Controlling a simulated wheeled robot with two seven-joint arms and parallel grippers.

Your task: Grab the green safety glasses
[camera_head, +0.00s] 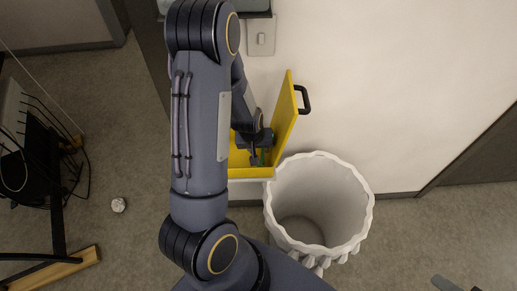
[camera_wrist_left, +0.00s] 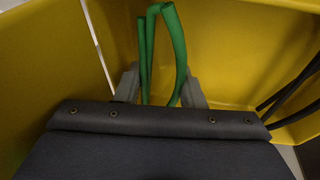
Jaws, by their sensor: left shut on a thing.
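The green safety glasses (camera_wrist_left: 177,45) show in the left wrist view as thin green bars standing up between my fingers. My left gripper (camera_wrist_left: 160,92) is shut on them, inside a yellow box (camera_wrist_left: 235,50). In the head view my left gripper (camera_head: 257,155) reaches down into the yellow box (camera_head: 250,172) by the wall, partly behind my own arm. The lenses are hidden. My right gripper is not in view.
The box's yellow door (camera_head: 284,108) stands open, with a black handle (camera_head: 303,100). A white bin (camera_head: 360,215) stands just below and right of it. A crumpled white ball (camera_head: 118,205) and a dark chair-like frame (camera_head: 55,190) are at left. Floor at right is mostly clear.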

